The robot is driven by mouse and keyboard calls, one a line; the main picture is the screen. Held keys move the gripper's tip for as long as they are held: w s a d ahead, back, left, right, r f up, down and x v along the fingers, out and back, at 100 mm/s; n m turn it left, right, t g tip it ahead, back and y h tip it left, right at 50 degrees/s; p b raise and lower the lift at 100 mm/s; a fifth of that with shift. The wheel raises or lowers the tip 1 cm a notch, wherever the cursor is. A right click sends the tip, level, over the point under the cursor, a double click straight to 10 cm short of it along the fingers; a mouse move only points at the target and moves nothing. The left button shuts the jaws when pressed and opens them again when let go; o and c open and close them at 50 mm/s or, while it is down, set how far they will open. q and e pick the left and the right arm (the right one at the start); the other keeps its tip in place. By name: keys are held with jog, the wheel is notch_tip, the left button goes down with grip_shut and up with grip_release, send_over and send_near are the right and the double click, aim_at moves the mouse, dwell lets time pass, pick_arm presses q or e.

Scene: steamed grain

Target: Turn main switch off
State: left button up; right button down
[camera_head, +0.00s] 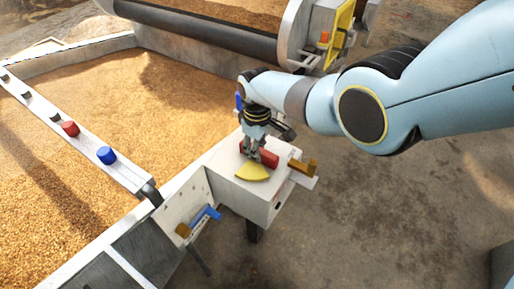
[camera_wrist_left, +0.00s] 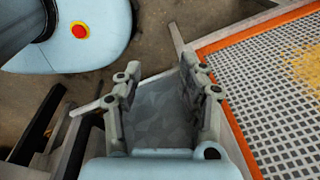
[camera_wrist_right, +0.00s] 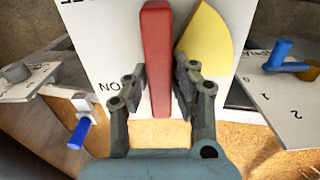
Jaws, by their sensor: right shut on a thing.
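The main switch is a red bar handle (camera_head: 268,158) on top of a white box (camera_head: 236,192), beside a yellow sector (camera_head: 252,173). My right gripper (camera_head: 251,152) is over the box and shut on the red handle. In the right wrist view the handle (camera_wrist_right: 157,50) stands between the two fingers, with the yellow sector (camera_wrist_right: 206,40) to its right and the letters "ON" near the left finger. My left gripper (camera_wrist_left: 162,80) is open and empty in the left wrist view. It is outside the head view.
A blue lever (camera_head: 207,215) is on a lower panel, and a brown lever (camera_head: 303,166) is at the box's right side. A rail with red (camera_head: 70,128) and blue (camera_head: 106,155) knobs borders the grain bed (camera_head: 150,100). An orange-edged grate (camera_wrist_left: 275,95) lies right of my left gripper.

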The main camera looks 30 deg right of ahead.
jog(key=c, duration=1.1)
grip_release()
notch_tip(320, 180, up, 12)
